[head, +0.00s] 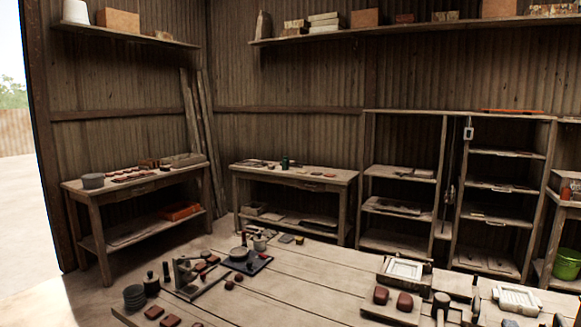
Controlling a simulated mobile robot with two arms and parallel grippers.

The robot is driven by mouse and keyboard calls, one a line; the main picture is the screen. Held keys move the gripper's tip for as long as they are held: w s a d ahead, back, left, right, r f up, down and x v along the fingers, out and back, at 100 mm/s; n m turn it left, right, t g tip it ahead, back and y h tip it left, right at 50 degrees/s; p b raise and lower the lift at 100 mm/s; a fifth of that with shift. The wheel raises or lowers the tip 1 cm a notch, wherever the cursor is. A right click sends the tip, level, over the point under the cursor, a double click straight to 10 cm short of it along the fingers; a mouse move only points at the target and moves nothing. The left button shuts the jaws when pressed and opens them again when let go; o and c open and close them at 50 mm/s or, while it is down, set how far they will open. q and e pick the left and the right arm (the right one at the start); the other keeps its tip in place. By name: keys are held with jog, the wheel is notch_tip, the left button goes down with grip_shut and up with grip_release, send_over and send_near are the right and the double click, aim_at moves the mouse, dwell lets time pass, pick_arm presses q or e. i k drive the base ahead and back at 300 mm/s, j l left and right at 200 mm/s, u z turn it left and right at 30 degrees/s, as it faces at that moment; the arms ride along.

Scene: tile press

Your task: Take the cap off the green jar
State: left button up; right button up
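A small dark green upright thing (285,163), which looks like the green jar, stands on the back table (300,179) against the corrugated wall. It is too small and far off to tell whether a cap is on it. Neither of my grippers shows in the head view.
A long plank worktable (305,288) lies in front, holding a press (188,275), red blocks (403,302) and tile moulds (405,268). Another table (145,184) stands at the left, shelves (493,204) at the right. A green bucket (568,264) is at the right edge.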

aim_at(285, 162)
jog(key=i+j+u, duration=0.5)
jog(key=u, duration=0.25)
jog(key=i+j+u, duration=0.2)
jog(key=i+u, duration=0.15)
jog(key=i+j+u, duration=0.35)
jog(key=i+u, duration=0.35)
jog(key=i, duration=0.2)
jog(key=i+u, duration=0.4)
jog(key=i+z, duration=0.2)
jog(key=i, duration=0.4)
jog(key=i+j+z, duration=0.1)
jog(key=i+z, duration=0.15)
jog(key=i, duration=0.3)
jog(key=i+j+z, duration=0.2)
jog(key=i, duration=0.4)
jog(key=i+l+z, duration=0.15)
jog(key=z, duration=0.3)
jog(key=i+z, duration=0.65)
jog(key=z, duration=0.25)
jog(key=i+j+z, duration=0.1)
jog(key=i+z, duration=0.15)
jog(key=z, duration=0.25)
jog(key=i+z, duration=0.4)
jog(key=i, duration=1.35)
jog(key=i+l+u, duration=0.1)
jog(key=i+u, duration=0.25)
jog(key=i, duration=1.4)
